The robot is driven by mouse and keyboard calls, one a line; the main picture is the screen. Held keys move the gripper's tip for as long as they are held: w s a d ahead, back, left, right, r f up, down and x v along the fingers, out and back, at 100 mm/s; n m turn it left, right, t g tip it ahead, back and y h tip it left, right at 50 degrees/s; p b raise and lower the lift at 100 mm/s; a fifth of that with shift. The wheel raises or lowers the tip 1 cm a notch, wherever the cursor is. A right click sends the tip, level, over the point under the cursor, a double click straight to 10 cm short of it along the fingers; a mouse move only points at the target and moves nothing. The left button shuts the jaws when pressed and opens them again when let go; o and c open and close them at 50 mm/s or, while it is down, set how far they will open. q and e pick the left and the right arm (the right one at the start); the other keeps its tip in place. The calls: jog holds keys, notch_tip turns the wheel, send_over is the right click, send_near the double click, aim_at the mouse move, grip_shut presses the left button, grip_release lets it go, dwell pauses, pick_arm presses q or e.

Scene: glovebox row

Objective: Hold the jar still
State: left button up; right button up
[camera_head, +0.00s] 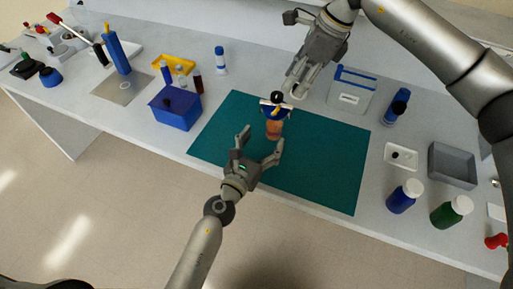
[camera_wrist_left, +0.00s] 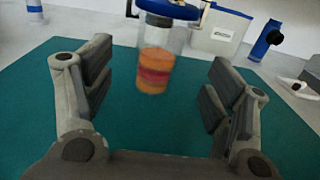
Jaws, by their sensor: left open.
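The jar (camera_head: 273,128) stands upright on the teal mat (camera_head: 325,158). It is clear, with orange and red layers inside and a blue lid piece with a dark knob on top. In the left wrist view the jar (camera_wrist_left: 155,65) stands ahead, between the two fingers but beyond their tips. My left gripper (camera_head: 260,142) is open and empty, just in front of the jar and not visibly touching it. My right gripper (camera_head: 296,90) is above and behind the jar, near the mat's back edge; its fingers look close together, and I cannot tell whether they are shut.
A blue bin (camera_head: 176,112) stands left of the mat. A grey tray (camera_head: 452,165), a blue bottle (camera_head: 404,197) and a green bottle (camera_head: 451,211) stand to the right. The mat's right part is clear.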

aim_at(270, 128)
pick_arm(q)
jog(key=x, duration=0.7)
jog(key=shift+w, duration=0.25)
jog(key=c, duration=1.4)
